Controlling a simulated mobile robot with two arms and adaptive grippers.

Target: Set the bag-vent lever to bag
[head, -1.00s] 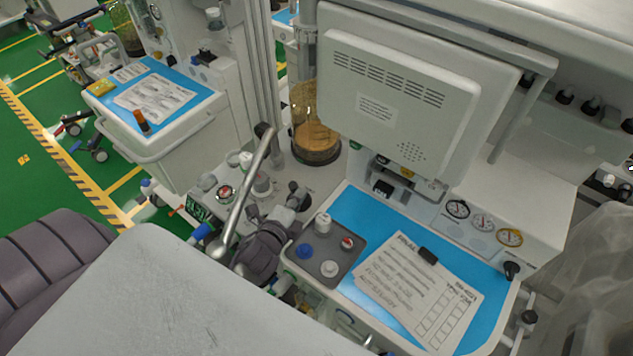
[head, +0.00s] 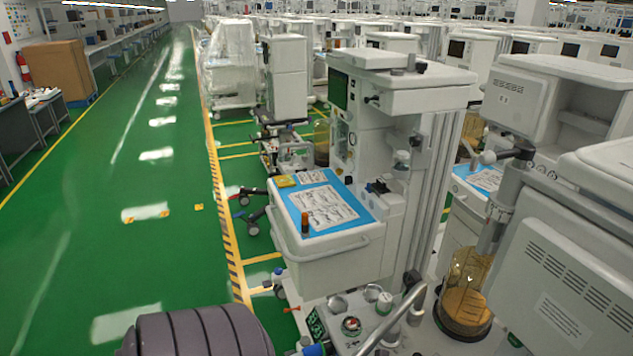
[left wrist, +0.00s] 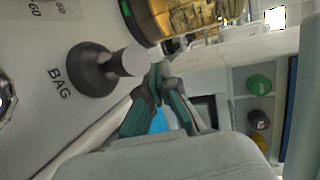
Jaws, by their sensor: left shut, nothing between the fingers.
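In the left wrist view, the bag-vent lever (left wrist: 92,72) has a dark round base on a pale panel, and its stalk ends in a light grey tip (left wrist: 137,60). The word BAG (left wrist: 59,84) is printed beside the base. The stalk points right in the picture, away from that word. My left gripper (left wrist: 158,76) is shut and empty, its fingertips just right of the lever's tip. I cannot tell whether they touch. I cannot make out the lever or my left gripper in the head view. My right gripper is not in view.
In the head view, the near cart's amber canister (head: 466,300) and grey metal tube (head: 393,322) are at lower right. Green floor (head: 100,220) is open at left. The amber canister also shows in the wrist view (left wrist: 180,18).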

